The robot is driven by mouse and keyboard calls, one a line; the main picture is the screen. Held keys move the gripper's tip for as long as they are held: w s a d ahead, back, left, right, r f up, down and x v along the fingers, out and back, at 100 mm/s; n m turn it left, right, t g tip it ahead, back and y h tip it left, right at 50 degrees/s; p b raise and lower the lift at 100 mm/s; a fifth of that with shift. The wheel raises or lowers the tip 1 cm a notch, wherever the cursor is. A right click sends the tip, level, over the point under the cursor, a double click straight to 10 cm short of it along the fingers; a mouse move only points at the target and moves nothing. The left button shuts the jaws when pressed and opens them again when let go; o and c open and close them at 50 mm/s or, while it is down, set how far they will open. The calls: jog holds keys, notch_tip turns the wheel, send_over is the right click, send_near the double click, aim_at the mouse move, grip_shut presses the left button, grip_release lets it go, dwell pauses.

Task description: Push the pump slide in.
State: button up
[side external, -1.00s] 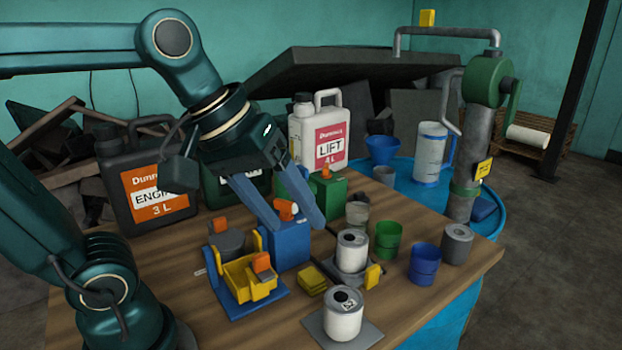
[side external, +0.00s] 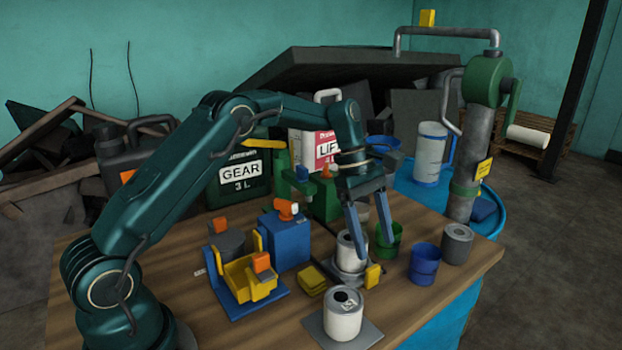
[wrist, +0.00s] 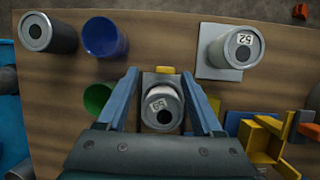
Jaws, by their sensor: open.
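My gripper (side external: 373,247) is open, pointing down at the can marked 59 (side external: 349,247). In the wrist view its two fingers (wrist: 159,76) stand on either side of this can (wrist: 163,110), with gaps visible. The can stands on a grey base (side external: 345,277) with a yellow tab (side external: 373,276), which shows just beyond the can in the wrist view (wrist: 165,70). No part is labelled as the pump slide, and I cannot tell whether this tabbed base is it. The fingers and can hide part of the base.
A can marked 52 (side external: 343,318) stands on a grey plate (side external: 372,335). Green (side external: 389,238) and blue (side external: 424,263) cups and a grey can (side external: 457,243) stand to the right. A yellow tray (side external: 238,275) and blue box (side external: 284,240) are left. The front right table edge is bare.

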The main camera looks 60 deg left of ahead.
aim_at(371, 268)
jog(key=shift+g, duration=0.3)
jog(key=f, duration=0.4)
jog(key=d+f, duration=0.1)
jog(key=f, duration=0.1)
jog(key=shift+s+f, duration=0.2)
jog(key=shift+s, duration=0.15)
jog(key=shift+d+f, duration=0.2)
jog(key=shift+f, duration=0.25)
grip_shut()
dwell(0.5)
